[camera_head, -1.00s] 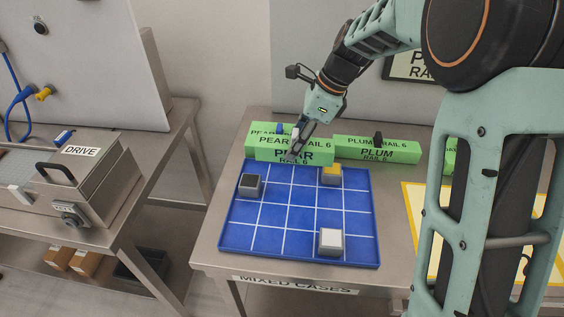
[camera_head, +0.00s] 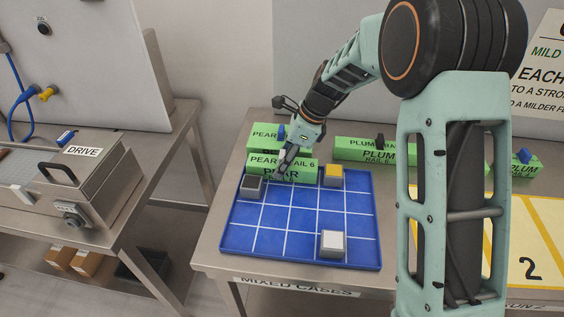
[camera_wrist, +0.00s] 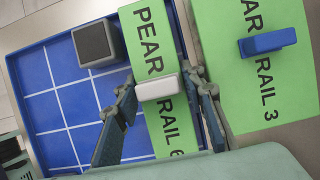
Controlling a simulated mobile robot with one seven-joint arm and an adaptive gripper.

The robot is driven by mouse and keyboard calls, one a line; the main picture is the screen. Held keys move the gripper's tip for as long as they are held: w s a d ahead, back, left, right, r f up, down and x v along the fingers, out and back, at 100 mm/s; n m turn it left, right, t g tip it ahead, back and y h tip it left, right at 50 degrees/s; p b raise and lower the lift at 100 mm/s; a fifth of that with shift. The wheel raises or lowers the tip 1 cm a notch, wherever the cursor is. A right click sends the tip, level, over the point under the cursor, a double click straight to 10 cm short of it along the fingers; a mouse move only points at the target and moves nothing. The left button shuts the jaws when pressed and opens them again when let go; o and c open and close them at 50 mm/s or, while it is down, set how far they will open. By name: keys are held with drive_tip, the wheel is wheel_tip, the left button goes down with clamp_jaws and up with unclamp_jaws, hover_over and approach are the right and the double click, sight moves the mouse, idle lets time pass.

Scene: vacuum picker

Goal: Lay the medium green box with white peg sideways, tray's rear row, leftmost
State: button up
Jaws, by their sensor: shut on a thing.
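The green box with white peg (camera_head: 300,174), labelled PEAR RAIL 6, lies over the rear left part of the blue tray (camera_head: 285,240). Its long side runs left to right in the head view. My gripper (camera_head: 281,172) is shut on this box. In the wrist view the fingers stand on either side of the box (camera_wrist: 170,125), with the white peg (camera_wrist: 157,87) between them. Whether the box touches the tray floor, I cannot tell. A black-topped cube (camera_head: 251,187) stands close to the box's left end in the tray.
A green box with blue peg (camera_head: 262,134) stands behind the tray. Another green box (camera_head: 362,150), labelled PLUM, lies to its right. A yellow-topped cube (camera_head: 333,175) and a white-topped cube (camera_head: 333,242) stand in the tray. The tray's middle is clear.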

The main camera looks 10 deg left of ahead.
drive_tip(key=o, duration=1)
drive_tip(key=shift+f, duration=0.15)
drive_tip(key=v, duration=1.2)
